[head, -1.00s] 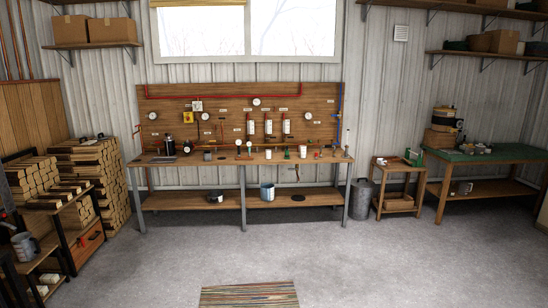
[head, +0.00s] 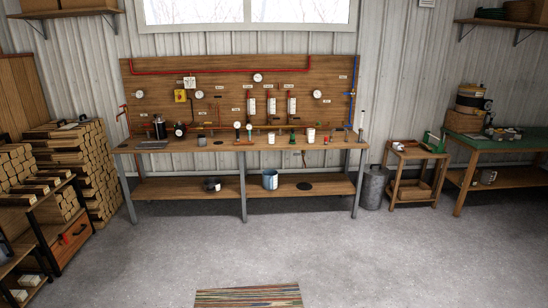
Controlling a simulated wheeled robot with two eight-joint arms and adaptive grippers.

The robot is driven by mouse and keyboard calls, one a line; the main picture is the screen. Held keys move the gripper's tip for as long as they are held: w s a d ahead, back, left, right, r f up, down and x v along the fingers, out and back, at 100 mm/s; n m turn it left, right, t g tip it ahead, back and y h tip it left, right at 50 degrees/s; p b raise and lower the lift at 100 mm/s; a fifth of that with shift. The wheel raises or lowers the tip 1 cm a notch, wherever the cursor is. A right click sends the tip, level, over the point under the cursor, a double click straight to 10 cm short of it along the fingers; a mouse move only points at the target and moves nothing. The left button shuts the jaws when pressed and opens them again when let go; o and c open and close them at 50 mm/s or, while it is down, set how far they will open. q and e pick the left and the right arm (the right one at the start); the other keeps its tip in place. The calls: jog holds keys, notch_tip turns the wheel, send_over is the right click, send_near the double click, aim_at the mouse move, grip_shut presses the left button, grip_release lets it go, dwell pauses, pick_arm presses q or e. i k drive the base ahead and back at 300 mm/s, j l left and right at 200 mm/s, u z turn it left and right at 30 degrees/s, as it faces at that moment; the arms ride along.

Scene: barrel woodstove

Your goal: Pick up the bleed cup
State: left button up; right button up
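No bleed cup can be told for certain at this distance. A small white cup (head: 310,134) stands upright on the long wooden workbench (head: 345,142), right of its middle. A small grey cup-like item (head: 202,141) stands at the bench's front edge, left of the middle. A blue and white pail (head: 270,179) stands on the bench's lower shelf. A mug-like vessel (head: 488,177) stands on the lower shelf of the green-topped table at the right. Neither of my grippers is in view.
Open concrete floor (head: 330,245) lies before the workbench, with a striped rug (head: 248,296) at the bottom. A wood rack (head: 45,215) stands at left. A metal bin (head: 374,188), small wooden stand (head: 416,155) and green-topped table (head: 520,140) stand at right.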

aim_at(272, 138)
jog(key=i, duration=2.45)
jog(key=i+l, duration=0.1)
jog(key=i, duration=2.35)
jog(key=j+u, duration=0.05)
jog(key=j, duration=0.05)
